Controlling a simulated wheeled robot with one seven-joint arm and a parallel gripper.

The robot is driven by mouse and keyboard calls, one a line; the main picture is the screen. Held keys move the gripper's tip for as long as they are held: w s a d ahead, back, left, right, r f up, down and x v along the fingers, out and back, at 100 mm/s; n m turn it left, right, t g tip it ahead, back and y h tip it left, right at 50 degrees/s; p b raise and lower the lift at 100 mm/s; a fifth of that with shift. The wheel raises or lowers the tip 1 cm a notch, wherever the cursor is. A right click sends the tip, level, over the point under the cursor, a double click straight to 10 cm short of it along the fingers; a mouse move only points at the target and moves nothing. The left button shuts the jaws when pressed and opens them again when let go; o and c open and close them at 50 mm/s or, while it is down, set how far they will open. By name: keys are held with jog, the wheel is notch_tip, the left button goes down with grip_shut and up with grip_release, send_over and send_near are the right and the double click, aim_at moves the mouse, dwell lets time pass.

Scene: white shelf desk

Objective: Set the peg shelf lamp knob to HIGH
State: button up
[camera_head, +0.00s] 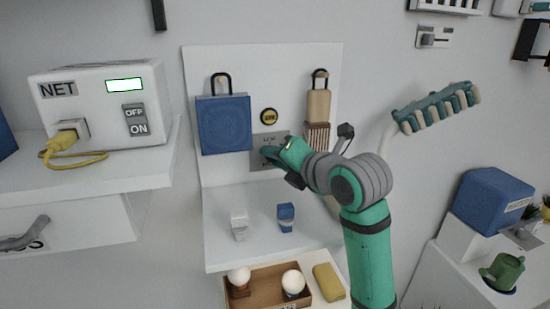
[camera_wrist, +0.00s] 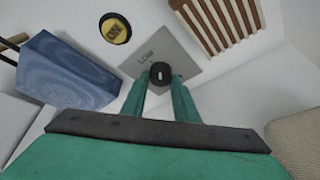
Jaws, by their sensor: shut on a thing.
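The lamp knob (camera_wrist: 161,74) is a round black dial with a small white mark. It sits on a grey plate (camera_wrist: 180,47) on the peg shelf's back panel, and the word LOW shows on the plate to the knob's upper left. My gripper (camera_wrist: 160,85) has its two green fingers on either side of the knob, shut on it. In the head view my gripper (camera_head: 272,153) reaches the grey plate (camera_head: 264,138) and hides the knob. Any HIGH label is hidden or not readable.
A yellow ON button (camera_head: 269,116) is just above the plate. A blue bag (camera_head: 224,124) hangs to the left, and a tan tag (camera_head: 318,105) and a slatted brown piece (camera_head: 317,135) are to the right. White and blue small items (camera_head: 239,224) stand on the shelf below.

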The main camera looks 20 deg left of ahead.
jog(key=m+y, duration=0.1)
jog(key=m, duration=0.2)
jog(key=shift+d+f+y, duration=0.1)
jog(key=shift+y, duration=0.3)
jog(key=shift+m, duration=0.4)
jog(key=o, duration=1.1)
jog(key=shift+c, duration=0.2)
jog(key=v, duration=1)
jog(key=shift+s+d, duration=0.15)
jog(key=shift+d, duration=0.25)
